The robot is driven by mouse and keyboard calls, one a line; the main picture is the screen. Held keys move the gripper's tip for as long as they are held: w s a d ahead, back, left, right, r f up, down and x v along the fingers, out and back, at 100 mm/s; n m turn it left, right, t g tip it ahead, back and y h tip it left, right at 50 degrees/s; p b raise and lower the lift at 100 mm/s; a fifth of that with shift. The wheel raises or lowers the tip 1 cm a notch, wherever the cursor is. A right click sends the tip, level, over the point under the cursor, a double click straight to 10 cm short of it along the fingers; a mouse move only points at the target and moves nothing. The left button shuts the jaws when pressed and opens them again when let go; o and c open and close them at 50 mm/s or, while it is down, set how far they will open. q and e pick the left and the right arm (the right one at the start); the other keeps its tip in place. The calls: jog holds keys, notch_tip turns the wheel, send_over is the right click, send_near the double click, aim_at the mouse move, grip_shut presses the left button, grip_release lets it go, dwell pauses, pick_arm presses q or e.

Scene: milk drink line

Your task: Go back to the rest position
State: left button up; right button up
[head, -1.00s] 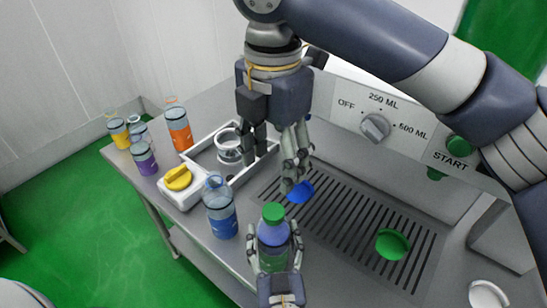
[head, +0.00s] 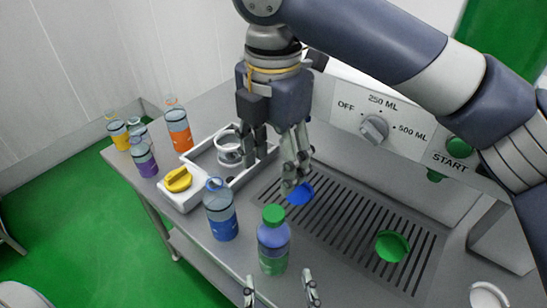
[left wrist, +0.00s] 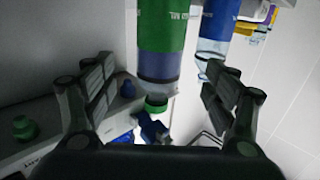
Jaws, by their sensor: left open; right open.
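The green-capped bottle (head: 273,243), with purple liquid and a green label, stands upright on the steel counter. My left gripper (head: 281,288) is open and empty at the bottom edge, on the near side of this bottle and apart from it. In the left wrist view, the bottle (left wrist: 162,45) appears upside down beyond the gap between the open fingers (left wrist: 160,92). My right gripper (head: 278,165) is open, pointing down over the counter between the white tray and the drain grate. Its fingers on the right are close to a blue cap (head: 300,195); I cannot tell whether they touch.
A blue-labelled bottle (head: 221,212) stands left of the green-capped one. Several bottles stand at the far left. A green cap (head: 391,246) lies on the grate (head: 345,232). The dial panel (head: 400,125) is behind.

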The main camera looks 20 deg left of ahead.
pick_arm(q)
jog(key=shift+v, duration=0.95)
